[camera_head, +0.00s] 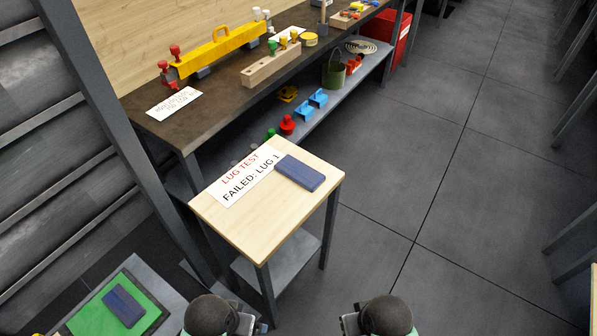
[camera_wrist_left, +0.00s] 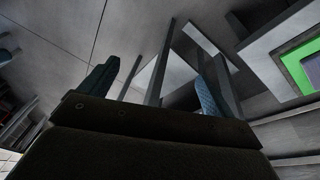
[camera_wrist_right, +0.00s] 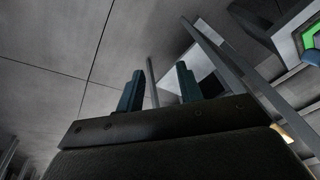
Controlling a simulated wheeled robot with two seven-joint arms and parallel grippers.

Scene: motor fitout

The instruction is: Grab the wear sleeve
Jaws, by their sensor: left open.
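I cannot tell which thing is the wear sleeve; no part is marked with that name.
A small wooden table (camera_head: 258,232) carries a "LUG TEST FAILED: LUG 1" sign (camera_head: 236,184) and a blue block (camera_head: 300,173). The dark bench (camera_head: 213,108) behind holds a yellow beam (camera_head: 222,52). A green mat (camera_head: 150,312) lies lower left.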

